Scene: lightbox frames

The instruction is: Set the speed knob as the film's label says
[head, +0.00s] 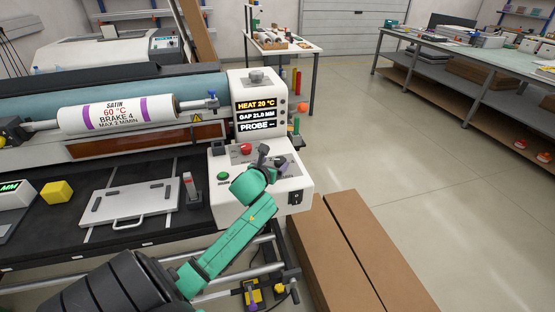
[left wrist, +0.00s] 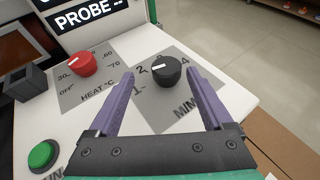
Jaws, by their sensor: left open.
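The speed knob (left wrist: 167,72) is black with a white pointer, on a grey plate marked M/MIN with 1, 2 and 4 legible. Its pointer is turned left, near the 2. My left gripper (head: 272,157) is open over the control box; in the left wrist view its purple fingers (left wrist: 160,76) stand on either side of the speed knob. Contact cannot be told. In the head view the gripper largely hides this knob. My right gripper is not in view.
A red heat knob (left wrist: 82,64) and a green button (left wrist: 43,154) are left of the speed knob. The display (head: 257,115) reads HEAT 20 °C, GAP 21.0 MM, PROBE --. A white plate (head: 128,203) lies on the black bed. Brown boards (head: 345,245) stand right of the machine.

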